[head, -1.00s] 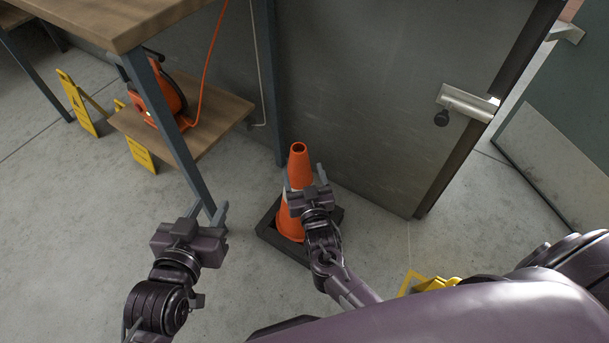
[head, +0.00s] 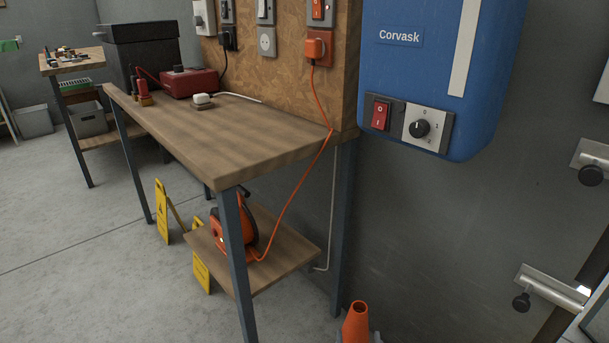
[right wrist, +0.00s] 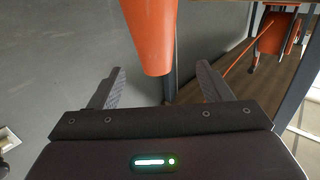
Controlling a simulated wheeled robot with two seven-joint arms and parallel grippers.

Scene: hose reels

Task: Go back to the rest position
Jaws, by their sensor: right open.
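My right gripper (right wrist: 161,80) is open in the right wrist view, its two dark fingers spread apart. The orange cone (right wrist: 148,35) shows upside down just beyond and between the fingers; I see no grip on it. In the head view only the tips of what looks like my right gripper (head: 361,338) show at the bottom edge, on either side of the cone (head: 356,322). Most of the cone is cut off there. My left gripper is not in the head view now.
A wooden workbench (head: 215,140) stands at the left; an orange cord reel (head: 235,230) sits on its lower shelf (head: 285,262). Its orange cord runs up to an orange plug (head: 318,47). Yellow floor signs (head: 162,212) stand behind. A blue box (head: 440,85) hangs on the wall.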

